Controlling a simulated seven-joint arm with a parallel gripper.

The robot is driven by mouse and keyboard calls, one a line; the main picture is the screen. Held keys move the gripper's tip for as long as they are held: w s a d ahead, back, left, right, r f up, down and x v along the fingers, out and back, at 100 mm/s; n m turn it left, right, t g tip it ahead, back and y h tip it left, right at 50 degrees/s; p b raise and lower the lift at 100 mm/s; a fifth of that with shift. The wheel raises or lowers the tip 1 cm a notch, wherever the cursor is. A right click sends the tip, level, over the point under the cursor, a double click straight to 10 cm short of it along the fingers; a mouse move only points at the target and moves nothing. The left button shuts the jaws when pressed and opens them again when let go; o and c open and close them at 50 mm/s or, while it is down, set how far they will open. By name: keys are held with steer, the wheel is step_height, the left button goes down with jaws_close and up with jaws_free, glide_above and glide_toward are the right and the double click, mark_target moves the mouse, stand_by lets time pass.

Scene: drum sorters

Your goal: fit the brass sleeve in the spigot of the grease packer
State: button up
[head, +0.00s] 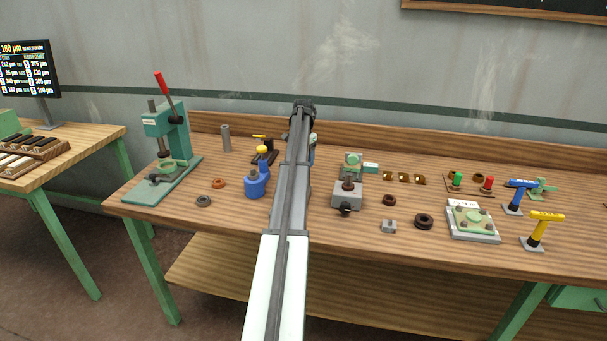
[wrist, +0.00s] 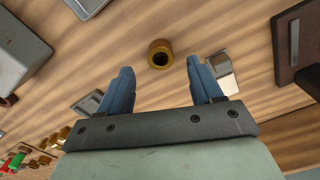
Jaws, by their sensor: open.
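A brass sleeve (wrist: 160,54) with a dark bore stands on the wooden bench in the wrist view, ahead of and between my fingertips. My gripper (wrist: 158,82) is open and empty, with its two blue fingers either side of the sleeve's line and apart from it. In the head view, my gripper (head: 303,105) is at the far end of my arm, and its fingers are too small to make out. The arm hides the bench behind it, and I cannot pick out this sleeve there. I cannot tell for sure which fixture is the grease packer, nor see its spigot clearly.
A grey block (head: 347,196) with a black knob stands right of my arm. A blue pot (head: 256,186) and a green press (head: 168,150) stand left. A dark plate (wrist: 286,45) and a shiny block (wrist: 222,68) lie right of the sleeve. Small brass pieces (head: 403,177) sit farther right.

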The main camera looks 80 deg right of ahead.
step_height(320, 180, down, 4)
steer(key=shift+f, duration=0.2)
jaws_close()
stand_by(0.6)
